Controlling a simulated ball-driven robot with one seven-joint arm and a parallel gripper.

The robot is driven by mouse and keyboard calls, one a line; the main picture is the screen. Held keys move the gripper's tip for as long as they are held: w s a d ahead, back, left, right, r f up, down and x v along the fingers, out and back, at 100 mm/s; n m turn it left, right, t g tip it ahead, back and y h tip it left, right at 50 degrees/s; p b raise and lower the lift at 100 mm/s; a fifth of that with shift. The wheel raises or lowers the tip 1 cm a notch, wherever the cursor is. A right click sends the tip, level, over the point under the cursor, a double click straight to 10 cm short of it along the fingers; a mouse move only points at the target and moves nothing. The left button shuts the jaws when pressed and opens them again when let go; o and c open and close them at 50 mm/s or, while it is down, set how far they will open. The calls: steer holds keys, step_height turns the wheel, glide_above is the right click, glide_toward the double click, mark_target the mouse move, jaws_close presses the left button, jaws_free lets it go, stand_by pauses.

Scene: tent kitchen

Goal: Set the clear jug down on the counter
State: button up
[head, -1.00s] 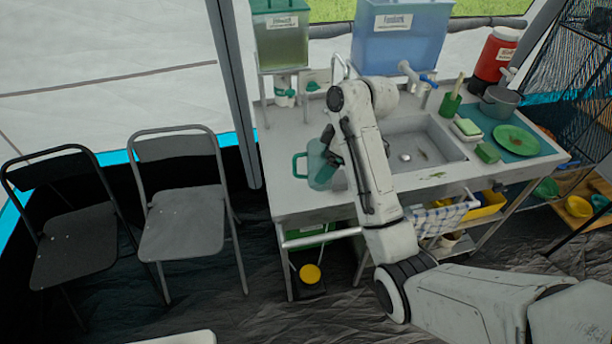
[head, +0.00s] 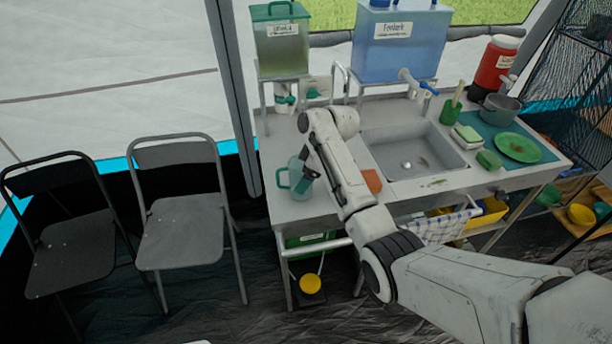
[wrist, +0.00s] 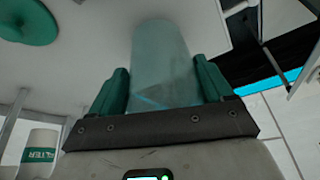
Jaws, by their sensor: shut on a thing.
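The clear jug (head: 295,176), bluish with a green handle on its left, is at the left part of the counter (head: 318,212) in the head view. It looks upright, and I cannot tell whether its base touches the counter. My gripper (head: 308,172) reaches it from the right, partly hidden by my arm. In the wrist view the jug (wrist: 162,65) stands between the two green fingers of my gripper (wrist: 162,88), which are shut on it.
A sink (head: 412,150) lies to the right of my arm, with an orange block (head: 372,180) at its left edge. A green-tinted dispenser (head: 282,42) and a blue one (head: 400,45) stand behind. A green plate (head: 518,147) is at the right. The counter's front-left corner is clear.

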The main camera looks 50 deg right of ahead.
steer(key=shift+f, duration=0.45)
steer(key=o, duration=1.1)
steer(key=shift+f, duration=0.15)
steer(key=shift+r, duration=0.25)
steer(key=b+v, duration=0.1)
steer(key=v, duration=1.1)
steer(key=shift+s+f, duration=0.1)
steer(key=shift+f, duration=0.05)
